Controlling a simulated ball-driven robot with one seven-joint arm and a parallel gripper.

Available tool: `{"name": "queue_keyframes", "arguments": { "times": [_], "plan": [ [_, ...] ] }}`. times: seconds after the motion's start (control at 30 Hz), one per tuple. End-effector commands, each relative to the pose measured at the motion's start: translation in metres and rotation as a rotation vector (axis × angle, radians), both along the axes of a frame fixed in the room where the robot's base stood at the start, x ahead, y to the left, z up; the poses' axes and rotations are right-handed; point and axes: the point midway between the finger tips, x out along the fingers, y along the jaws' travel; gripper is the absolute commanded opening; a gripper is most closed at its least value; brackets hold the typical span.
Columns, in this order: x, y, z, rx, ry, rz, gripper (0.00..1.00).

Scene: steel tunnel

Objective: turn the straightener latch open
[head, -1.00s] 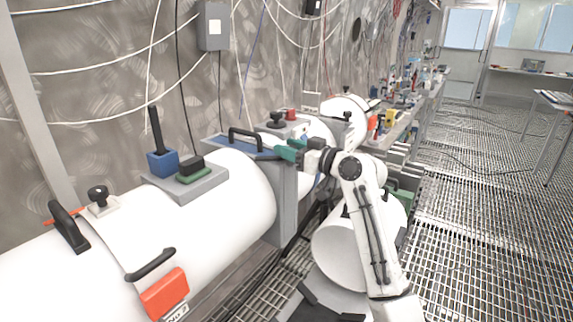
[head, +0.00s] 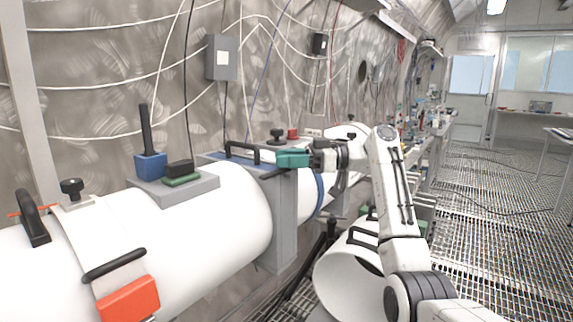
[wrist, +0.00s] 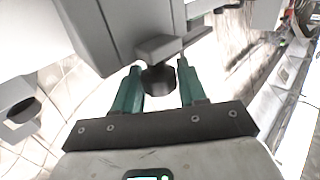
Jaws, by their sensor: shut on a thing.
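The green fingers of my gripper (head: 293,158) reach left to the top of the grey upright frame beside the blue-edged straightener unit (head: 225,156). A dark latch lever (head: 272,173) shows just below the fingertips. In the wrist view my gripper (wrist: 160,85) is around a dark faceted knob (wrist: 158,80), which I take to be the latch's knob, under a grey block. My gripper is shut on it. The fingers hide most of the latch in the head view, so its angle is hard to tell.
A large white pipe (head: 215,215) runs along the left, with an orange box (head: 129,299) and a blue block with an upright lever (head: 150,165). An open white cylinder (head: 345,275) lies below my arm. The grated floor (head: 480,220) at the right is clear.

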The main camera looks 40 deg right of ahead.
Motion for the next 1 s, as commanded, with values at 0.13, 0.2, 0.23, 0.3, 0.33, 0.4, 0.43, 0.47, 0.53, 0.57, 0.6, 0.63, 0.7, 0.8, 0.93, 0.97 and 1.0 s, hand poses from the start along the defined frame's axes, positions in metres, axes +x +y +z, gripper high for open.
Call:
{"name": "queue_keyframes", "arguments": {
  "times": [0.13, 0.2, 0.23, 0.3, 0.33, 0.4, 0.43, 0.47, 0.53, 0.57, 0.6, 0.63, 0.7, 0.8, 0.93, 0.97, 1.0],
  "plan": [
    [-0.0002, 0.0003, -0.0011, 0.002, 0.004, 0.046, 0.0],
    [-0.0005, 0.0005, -0.0014, 0.002, 0.004, 0.06, 0.0],
    [-0.0005, 0.0005, -0.0015, 0.002, 0.004, 0.064, 0.0],
    [-0.0005, 0.0004, -0.0014, 0.001, 0.004, 0.071, 0.0],
    [-0.0005, 0.0004, -0.0013, 0.001, 0.004, 0.073, 0.0],
    [-0.0007, 0.0006, -0.0013, 0.0, 0.004, 0.076, 0.0],
    [-0.0006, 0.0007, -0.0013, -0.001, 0.004, 0.077, 0.0],
    [-0.0006, 0.0007, -0.0013, -0.001, 0.004, 0.078, 0.0],
    [-0.0006, 0.0007, -0.0014, -0.001, 0.004, 0.078, 0.0],
    [-0.0006, 0.0007, -0.0014, -0.001, 0.004, 0.078, 0.0],
    [-0.0006, 0.0007, -0.0015, -0.001, 0.004, 0.077, 0.0],
    [-0.0006, 0.0007, -0.0015, -0.001, 0.004, 0.077, 0.0],
    [-0.0006, 0.0007, -0.0016, -0.001, 0.004, 0.077, 0.0],
    [-0.0006, 0.0007, -0.0016, -0.001, 0.004, 0.077, 0.48],
    [-0.0007, 0.0004, -0.0013, 0.0, 0.003, 0.076, 0.61],
    [-0.0007, 0.0004, -0.0012, 0.0, 0.003, 0.076, 0.62],
    [-0.0007, 0.0003, -0.0011, 0.0, 0.003, 0.076, 0.62]
  ]
}}
